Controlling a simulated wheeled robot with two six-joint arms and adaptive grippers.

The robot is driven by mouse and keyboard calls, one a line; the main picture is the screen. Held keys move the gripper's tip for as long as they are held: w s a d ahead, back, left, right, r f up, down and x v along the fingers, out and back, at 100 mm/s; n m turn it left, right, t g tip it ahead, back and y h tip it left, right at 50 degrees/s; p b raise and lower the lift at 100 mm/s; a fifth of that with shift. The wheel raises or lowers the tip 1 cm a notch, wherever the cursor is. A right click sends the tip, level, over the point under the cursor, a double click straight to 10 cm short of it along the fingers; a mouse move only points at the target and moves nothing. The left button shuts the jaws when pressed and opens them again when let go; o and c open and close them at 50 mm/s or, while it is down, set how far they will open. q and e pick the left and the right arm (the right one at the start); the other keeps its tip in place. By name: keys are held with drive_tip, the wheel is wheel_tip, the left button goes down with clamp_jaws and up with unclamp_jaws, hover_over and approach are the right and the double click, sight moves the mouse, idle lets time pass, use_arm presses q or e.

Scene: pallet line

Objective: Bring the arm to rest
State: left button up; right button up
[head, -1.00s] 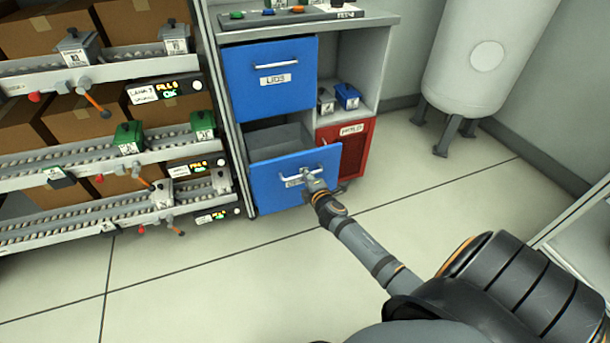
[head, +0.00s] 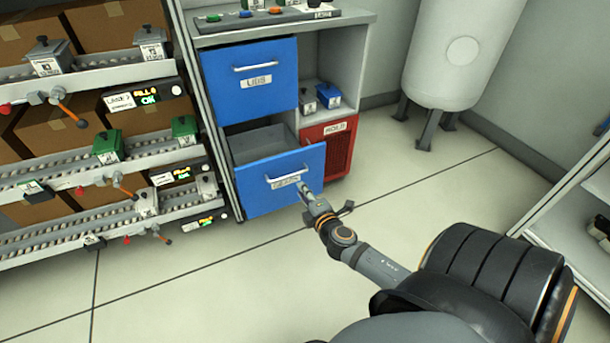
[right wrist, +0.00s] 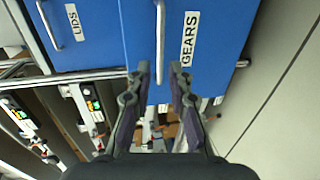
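The lower blue drawer (head: 265,198) of the cabinet stands pulled out, with its grey inside showing. Its light bar handle (head: 287,175) and a label are on the front; the right wrist view shows the label GEARS (right wrist: 189,38) and the handle (right wrist: 160,42). My right gripper (head: 318,197) is in front of this drawer, near its lower right part. In the right wrist view its two fingers (right wrist: 160,72) are apart with nothing held between them, and the handle lies beyond their tips. My left gripper is not in view.
The upper blue LIDS drawer (head: 255,95) is shut. A red bin (head: 326,150) stands right of the open drawer. Roller racks with boxes (head: 110,35) are at left, a white tank (head: 455,75) at the back, and a shelf (head: 560,225) at right. The floor between is clear.

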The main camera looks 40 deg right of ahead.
drive_tip(key=shift+s+a+r, duration=0.15)
drive_tip(key=shift+s, duration=0.4)
